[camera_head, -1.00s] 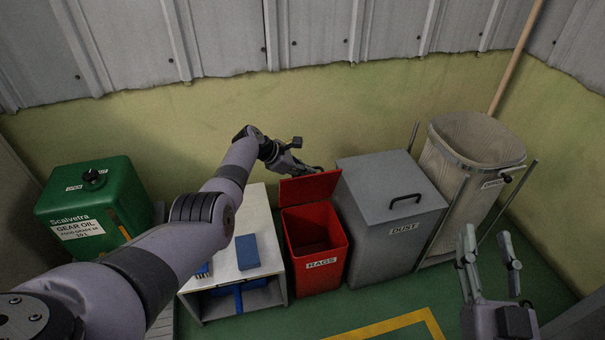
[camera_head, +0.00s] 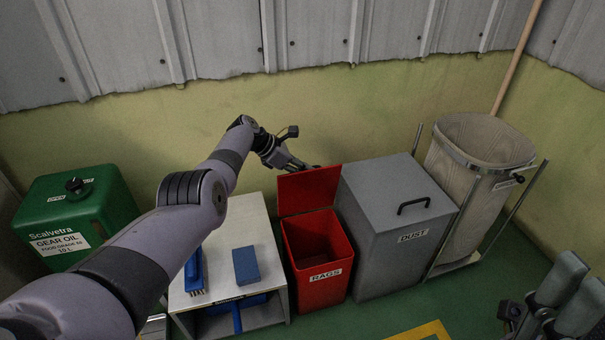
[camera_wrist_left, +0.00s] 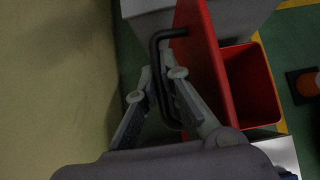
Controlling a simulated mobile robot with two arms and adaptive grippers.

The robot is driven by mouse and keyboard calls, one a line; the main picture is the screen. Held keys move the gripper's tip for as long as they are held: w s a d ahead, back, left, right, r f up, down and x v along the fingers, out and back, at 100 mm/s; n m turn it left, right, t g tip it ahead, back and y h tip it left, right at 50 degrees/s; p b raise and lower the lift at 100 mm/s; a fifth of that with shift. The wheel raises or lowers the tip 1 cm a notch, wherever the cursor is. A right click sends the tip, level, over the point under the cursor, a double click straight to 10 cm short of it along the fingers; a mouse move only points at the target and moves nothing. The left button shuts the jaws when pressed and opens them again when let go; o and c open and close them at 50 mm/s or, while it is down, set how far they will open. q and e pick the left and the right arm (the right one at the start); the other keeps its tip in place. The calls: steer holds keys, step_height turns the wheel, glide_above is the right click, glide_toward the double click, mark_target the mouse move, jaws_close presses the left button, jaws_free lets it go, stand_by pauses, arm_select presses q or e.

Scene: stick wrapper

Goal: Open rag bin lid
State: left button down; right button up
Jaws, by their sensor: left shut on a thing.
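The red rag bin (camera_head: 318,296), labelled RAGS, stands on the floor between a white table and the grey dust bin. Its red lid (camera_head: 309,187) stands up at the back edge, and the bin's inside shows. The lid also shows edge-on in the left wrist view (camera_wrist_left: 205,62). My left gripper (camera_head: 308,167) is behind the lid. In the left wrist view its fingers (camera_wrist_left: 157,86) are shut on the lid's black handle (camera_wrist_left: 155,50), one on each side of the bar. My right gripper (camera_head: 580,280) is at the lower right, partly cut off, away from the bin; its finger gap is unclear.
The grey dust bin (camera_head: 392,260) stands close on the right, with a waste sack (camera_head: 465,190) on a frame beyond. The white table (camera_head: 260,222) at left carries a blue block (camera_head: 246,265) and a brush (camera_head: 195,272). A green oil can (camera_head: 85,212) is farther left.

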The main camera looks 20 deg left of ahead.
arm_select(q)
steer(key=shift+w+a, duration=0.15)
stand_by(0.3)
steer(key=c, duration=2)
jaws_free()
steer(key=shift+r, duration=0.1)
steer(key=v, duration=1.2)
steer(key=shift+a, duration=0.1)
